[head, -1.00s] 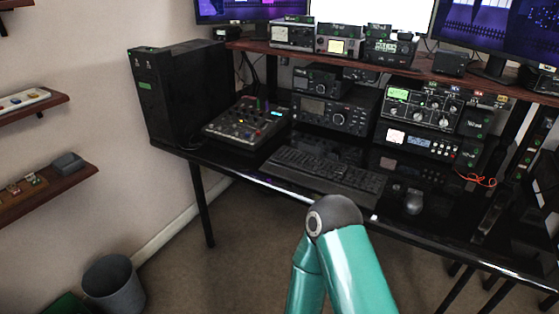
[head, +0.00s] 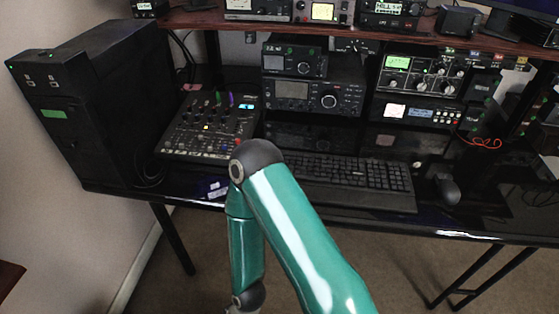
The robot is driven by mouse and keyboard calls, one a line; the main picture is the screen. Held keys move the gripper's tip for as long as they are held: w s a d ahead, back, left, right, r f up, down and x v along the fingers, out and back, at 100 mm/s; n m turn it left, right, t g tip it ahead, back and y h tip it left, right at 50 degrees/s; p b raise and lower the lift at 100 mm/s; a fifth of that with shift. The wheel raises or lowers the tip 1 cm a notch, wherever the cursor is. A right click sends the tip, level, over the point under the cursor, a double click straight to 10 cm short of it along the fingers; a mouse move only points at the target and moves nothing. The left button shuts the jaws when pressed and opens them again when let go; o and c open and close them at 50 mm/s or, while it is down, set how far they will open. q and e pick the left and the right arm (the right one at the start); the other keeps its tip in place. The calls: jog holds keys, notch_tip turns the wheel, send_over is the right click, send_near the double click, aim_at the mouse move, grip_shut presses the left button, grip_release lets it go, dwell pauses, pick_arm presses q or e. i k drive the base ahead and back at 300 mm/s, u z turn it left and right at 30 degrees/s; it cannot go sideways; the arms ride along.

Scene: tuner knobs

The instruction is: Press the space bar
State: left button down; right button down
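The black keyboard (head: 372,176) lies on the dark desk in the head view, below the stacked radio units. My teal arm rises from the bottom and its elbow covers the keyboard's left end. The space bar is too dark and small to pick out among the keys. The arm bends back down at the elbow, and its lower link runs in front of the desk to the bottom edge. Neither gripper shows in the view.
A mixer (head: 208,127) and a black computer tower (head: 85,115) stand left of the keyboard. A mouse (head: 447,189) sits to its right. Radio units (head: 318,95) stand behind it under a wooden shelf (head: 345,31). Floor is open below the desk.

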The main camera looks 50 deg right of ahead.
aim_at(319, 179)
jog(key=u, duration=0.1)
jog(key=i, duration=0.6)
jog(key=z, duration=2.7)
